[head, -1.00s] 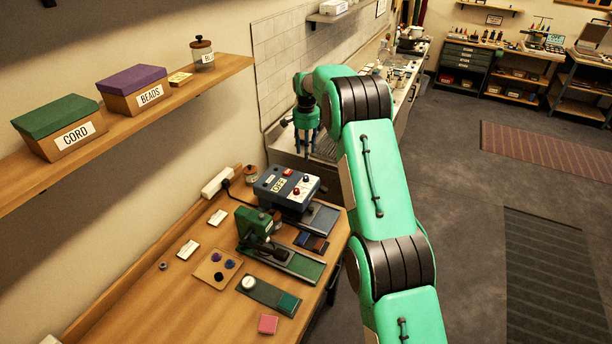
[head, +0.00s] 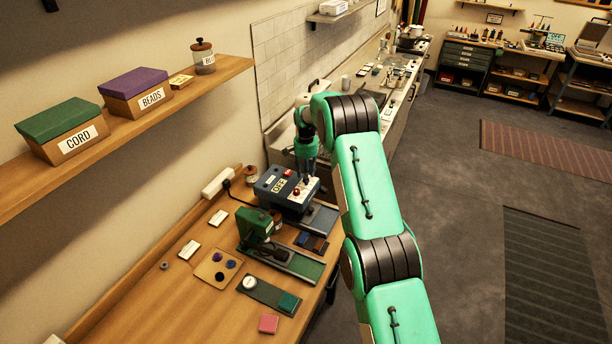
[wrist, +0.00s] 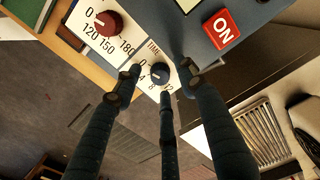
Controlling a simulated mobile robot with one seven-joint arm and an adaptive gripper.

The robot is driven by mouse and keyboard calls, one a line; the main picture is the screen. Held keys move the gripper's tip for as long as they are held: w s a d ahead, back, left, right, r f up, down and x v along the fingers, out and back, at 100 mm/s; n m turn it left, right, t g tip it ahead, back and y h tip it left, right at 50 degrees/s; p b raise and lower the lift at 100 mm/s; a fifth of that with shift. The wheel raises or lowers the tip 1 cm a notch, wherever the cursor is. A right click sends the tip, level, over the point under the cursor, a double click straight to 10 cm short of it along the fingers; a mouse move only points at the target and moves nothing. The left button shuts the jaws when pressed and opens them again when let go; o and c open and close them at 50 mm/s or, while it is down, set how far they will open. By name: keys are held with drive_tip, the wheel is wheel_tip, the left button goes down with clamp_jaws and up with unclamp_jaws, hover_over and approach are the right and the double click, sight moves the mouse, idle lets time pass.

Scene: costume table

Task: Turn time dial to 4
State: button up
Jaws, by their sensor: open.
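The time dial (wrist: 160,73) is a small dark blue knob on a white panel marked TIME, with 0, 4, 8 and 12 around it. A pale mark shows on the knob, but I cannot tell which number it points to. My gripper (wrist: 161,82) is open, its dark fingertips spread around the dial in the wrist view. I cannot tell whether they touch it. In the head view my gripper (head: 305,177) is over the right part of the blue press machine (head: 273,188), which reads OFF. The time dial is hidden there.
A larger red dial (wrist: 107,24) with a 0 to 180 scale sits beside the time dial. A red ON button (wrist: 221,29) is close by on the other side. A green press (head: 252,226) stands in front of the blue machine on the wooden table (head: 205,290).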

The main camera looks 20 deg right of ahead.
drive_tip(key=shift+f, duration=0.3)
clamp_jaws()
drive_tip(key=shift+n+b, duration=0.4)
drive_tip(key=n+b, duration=0.2)
drive_tip(key=n, duration=0.1)
drive_tip(key=shift+f+n, duration=0.1)
drive_tip(key=shift+n, duration=0.2)
drive_tip(key=n+b, duration=0.2)
drive_tip(key=n, duration=0.3)
drive_tip(key=shift+n, duration=0.3)
